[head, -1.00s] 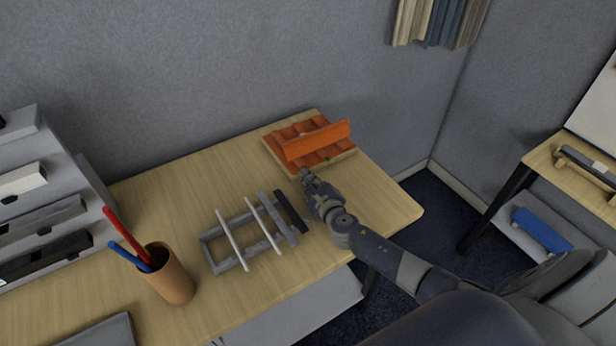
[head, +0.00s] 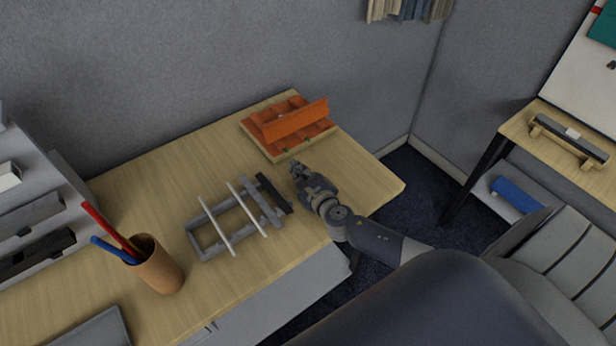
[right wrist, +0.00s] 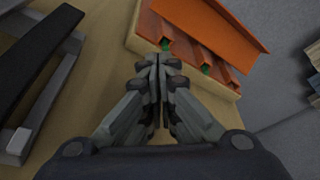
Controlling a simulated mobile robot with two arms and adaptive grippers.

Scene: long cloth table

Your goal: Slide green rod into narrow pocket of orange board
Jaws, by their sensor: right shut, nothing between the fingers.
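The orange board (head: 262,122) lies on a pale wooden base at the far end of the table, with a raised orange flap over its grooves. In the right wrist view the board (right wrist: 215,28) is at the upper right. Small green ends, likely of green rods, show in two pocket mouths, one on the left (right wrist: 165,44) and one further right (right wrist: 206,70). How deep they sit is hidden. My right gripper (head: 297,168) is shut and empty, just in front of the board and apart from it; its closed fingertips (right wrist: 158,62) point toward the board. My left gripper is out of view.
A grey rack (head: 196,243) with two white rods and a black bar (head: 273,193) stands left of my right gripper. A brown cup (head: 158,268) with red and blue pens is nearer. The table's right end (head: 375,188) is clear.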

